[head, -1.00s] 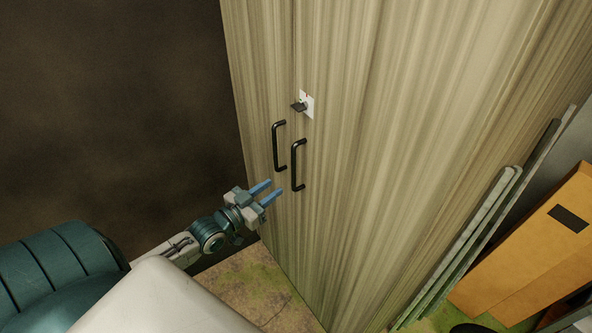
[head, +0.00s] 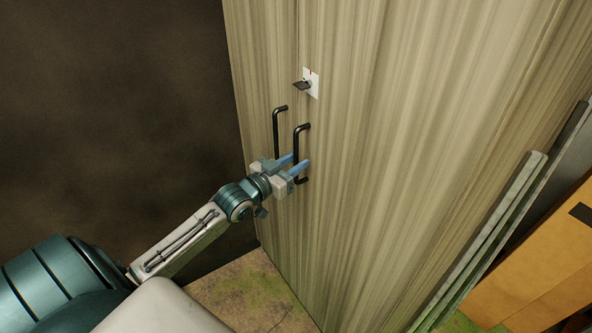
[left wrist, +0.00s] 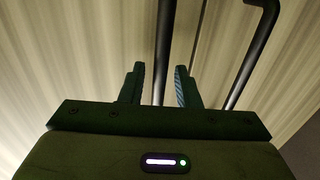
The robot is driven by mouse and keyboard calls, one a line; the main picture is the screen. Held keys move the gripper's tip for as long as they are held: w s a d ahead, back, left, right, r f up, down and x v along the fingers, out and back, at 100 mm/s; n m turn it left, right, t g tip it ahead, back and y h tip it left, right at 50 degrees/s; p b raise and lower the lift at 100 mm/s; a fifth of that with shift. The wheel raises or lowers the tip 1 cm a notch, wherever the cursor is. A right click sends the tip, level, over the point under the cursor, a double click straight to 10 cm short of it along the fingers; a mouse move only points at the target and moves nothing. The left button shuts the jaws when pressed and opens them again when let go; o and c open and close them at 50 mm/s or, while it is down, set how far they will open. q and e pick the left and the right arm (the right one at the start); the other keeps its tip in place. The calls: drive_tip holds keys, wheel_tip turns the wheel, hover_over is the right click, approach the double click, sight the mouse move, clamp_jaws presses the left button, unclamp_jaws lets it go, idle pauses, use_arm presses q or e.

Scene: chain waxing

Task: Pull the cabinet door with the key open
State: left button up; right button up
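The tall wooden cabinet (head: 400,130) has two black bar handles side by side. A white lock plate (head: 312,83) with a dark key (head: 301,86) in it sits above the right handle (head: 296,145). The left handle (head: 276,130) is beside it, its lower end hidden behind my gripper. The doors look closed. My left gripper (head: 297,164) is at the lower part of the right handle, its blue fingers on either side of the bar. In the left wrist view, a bar (left wrist: 164,50) runs between the open fingers (left wrist: 159,85), with gaps beside it. My right gripper is out of view.
Long grey boards (head: 485,235) lean by the cabinet's right side. An orange panel (head: 535,255) with a dark patch stands beyond them. A dark wall (head: 110,100) is at the left. Mottled floor (head: 245,290) shows below the cabinet.

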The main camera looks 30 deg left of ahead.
use_arm(q)
drive_tip(key=shift+w+d, duration=0.1)
drive_tip(key=shift+w, duration=0.2)
clamp_jaws()
drive_tip(key=shift+s, duration=0.15)
